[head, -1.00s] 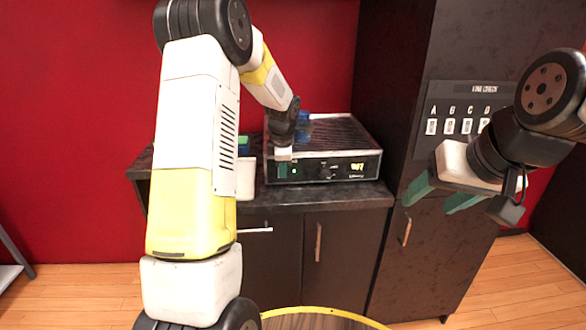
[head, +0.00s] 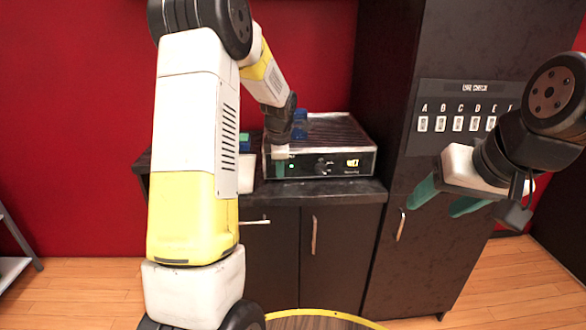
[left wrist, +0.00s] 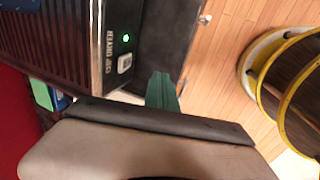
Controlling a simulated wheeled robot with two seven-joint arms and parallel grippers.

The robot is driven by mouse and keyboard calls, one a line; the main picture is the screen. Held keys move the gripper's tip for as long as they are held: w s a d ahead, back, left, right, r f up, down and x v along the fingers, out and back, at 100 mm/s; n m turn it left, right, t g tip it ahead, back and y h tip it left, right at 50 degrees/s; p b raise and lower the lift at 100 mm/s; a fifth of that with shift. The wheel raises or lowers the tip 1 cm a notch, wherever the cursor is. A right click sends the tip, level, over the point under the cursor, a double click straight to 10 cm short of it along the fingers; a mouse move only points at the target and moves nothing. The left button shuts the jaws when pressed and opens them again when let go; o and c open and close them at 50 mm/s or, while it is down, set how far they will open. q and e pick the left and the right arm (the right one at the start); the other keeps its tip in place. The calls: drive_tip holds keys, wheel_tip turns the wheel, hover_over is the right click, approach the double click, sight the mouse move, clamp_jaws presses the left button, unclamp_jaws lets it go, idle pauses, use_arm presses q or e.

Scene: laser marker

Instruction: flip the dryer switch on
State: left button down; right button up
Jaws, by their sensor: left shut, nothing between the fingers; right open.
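The dryer (head: 368,162) is a box with a dark ribbed top and a black front panel, standing on the counter. Its panel shows a knob, a lit display and a green light. In the left wrist view, a small white switch (left wrist: 124,63) sits on the dryer's panel (left wrist: 108,45) beside the lit green light. My left gripper (head: 281,168) is shut and empty at the left end of the panel. Its green fingers (left wrist: 162,92) are close to the switch; I cannot tell whether they touch it. My right gripper (head: 436,200) is open and empty, out to the right.
The dark counter (head: 330,192) has cabinet doors below. A tall dark cabinet (head: 385,90) with a lettered panel of switches (head: 465,122) stands right of the dryer. A blue object (head: 300,117) and a green-and-blue object (head: 244,142) are near my left forearm.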

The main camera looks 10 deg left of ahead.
use_arm(q)
drive_tip(key=s+d+r, duration=0.1)
drive_tip(key=s+r, duration=0.3)
drive_tip(key=r, duration=0.1)
drive_tip(key=shift+d+r, duration=0.2)
drive_tip(key=shift+r, duration=0.2)
drive_tip(key=s+d+r+m+t+h, duration=0.1)
drive_tip(key=s+d+r+m+h, duration=0.1)
drive_tip(key=s+r+m, duration=0.85)
drive_tip(key=s+d+m+t, duration=0.1)
drive_tip(key=s+m, duration=0.4)
drive_tip(key=s, duration=0.4)
drive_tip(key=s+d+m+h, duration=0.1)
drive_tip(key=s+d+m, duration=0.1)
drive_tip(key=s+m, duration=0.4)
drive_tip(key=s, duration=0.3)
drive_tip(key=shift+d+t, duration=0.3)
drive_tip(key=shift+t, duration=0.1)
